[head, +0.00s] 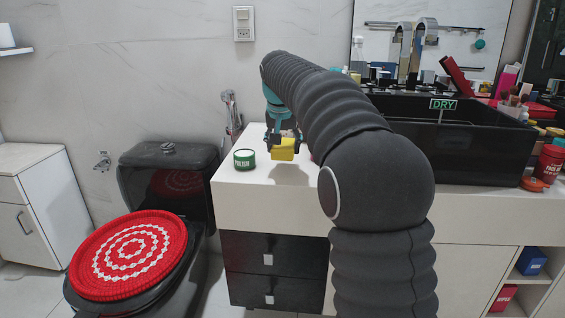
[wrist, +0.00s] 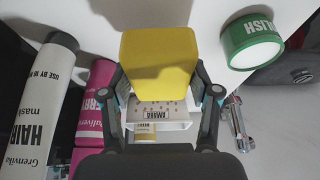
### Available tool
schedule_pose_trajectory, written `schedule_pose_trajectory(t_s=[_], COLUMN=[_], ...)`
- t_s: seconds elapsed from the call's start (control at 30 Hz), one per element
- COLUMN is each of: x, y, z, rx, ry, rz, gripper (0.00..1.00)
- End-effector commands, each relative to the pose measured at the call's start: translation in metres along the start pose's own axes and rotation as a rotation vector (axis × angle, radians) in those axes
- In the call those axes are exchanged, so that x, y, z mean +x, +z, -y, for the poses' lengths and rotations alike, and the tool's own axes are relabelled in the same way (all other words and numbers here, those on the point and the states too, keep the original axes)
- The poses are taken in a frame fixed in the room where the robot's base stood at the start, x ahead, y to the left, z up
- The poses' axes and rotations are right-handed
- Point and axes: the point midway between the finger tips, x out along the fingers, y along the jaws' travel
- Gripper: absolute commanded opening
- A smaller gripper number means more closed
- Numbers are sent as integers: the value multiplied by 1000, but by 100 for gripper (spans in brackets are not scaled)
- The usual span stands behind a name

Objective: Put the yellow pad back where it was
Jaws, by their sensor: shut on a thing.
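The yellow pad (head: 284,150) is in my gripper (head: 282,138), held above the left part of the white counter, with a shadow beneath it. In the wrist view the yellow pad (wrist: 158,64) sits between the two dark fingers of my gripper (wrist: 161,92), which are shut on its sides. The underside of the pad and the spot on the counter directly behind it are hidden in the wrist view.
A green-and-white tin (head: 244,159) stands left of the pad on the white counter (head: 270,188). A white bottle (wrist: 38,105) and a pink bottle (wrist: 95,105) stand close in the wrist view. A black basin (head: 470,140) fills the counter's right side.

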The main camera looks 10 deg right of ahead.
Motion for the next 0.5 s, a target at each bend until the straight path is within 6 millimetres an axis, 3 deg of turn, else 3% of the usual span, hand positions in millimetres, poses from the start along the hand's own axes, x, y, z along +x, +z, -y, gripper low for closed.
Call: schedule_pose_trajectory(t_s=[0.3, 0.5], x=[35, 40], y=[15, 18], z=[2, 2], rx=[-3, -4], ry=[-1, -2], rz=[0, -1], gripper=[11, 11])
